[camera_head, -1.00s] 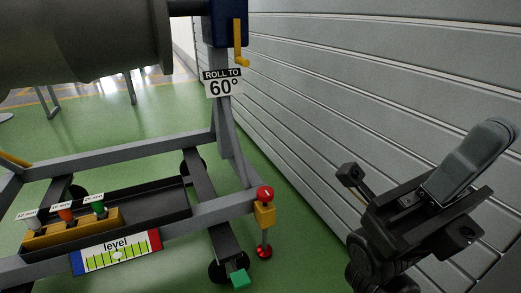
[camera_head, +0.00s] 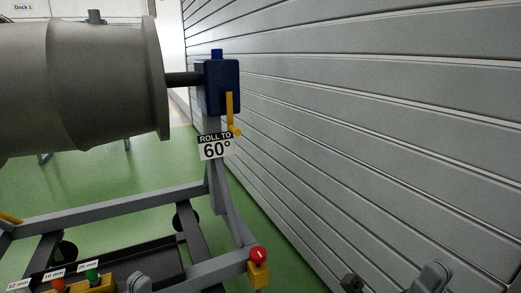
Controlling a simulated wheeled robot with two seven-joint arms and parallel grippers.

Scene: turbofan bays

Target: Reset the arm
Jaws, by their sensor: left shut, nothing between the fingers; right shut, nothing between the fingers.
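Only the grey tip of my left gripper (camera_head: 138,284) shows, at the bottom edge of the head view, in front of the cart's lower frame. It looks shut and empty. My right gripper (camera_head: 435,277) shows at the bottom right as a grey tip, with a small black block of my own arm to its left. It is shut and holds nothing, in front of the grey wall. The rest of both arms is below the picture.
A large grey engine casing (camera_head: 95,85) hangs on a grey stand (camera_head: 130,208), joined to a blue box (camera_head: 221,87) with a yellow crank (camera_head: 230,113). A "ROLL TO 60°" sign (camera_head: 214,147) and red knob (camera_head: 258,254) are on the stand. A slatted wall (camera_head: 380,130) fills the right.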

